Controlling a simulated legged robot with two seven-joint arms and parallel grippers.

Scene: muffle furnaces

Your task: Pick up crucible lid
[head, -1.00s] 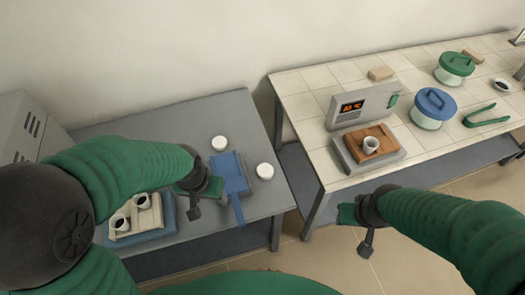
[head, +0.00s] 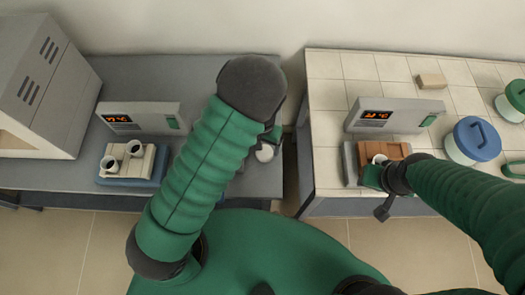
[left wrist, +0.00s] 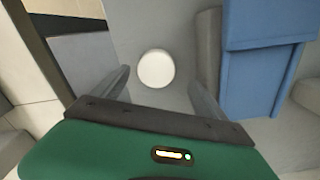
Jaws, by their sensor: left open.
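A round white crucible lid (left wrist: 156,68) lies on the grey surface in the left wrist view. My left gripper (left wrist: 160,84) is open, with one finger to each side of the lid as seen from the wrist; I cannot tell its height above it. In the head view my left gripper (head: 270,136) is mostly hidden behind my arm, and a white lid (head: 265,153) shows just below it on the left table. My right gripper (head: 372,178) is at the front of the wooden block on the right table; its jaws are not clear.
A blue object (left wrist: 262,70) stands right of the lid. A furnace (head: 45,80) stands at left. Another crucible (head: 380,159) is by my right gripper.

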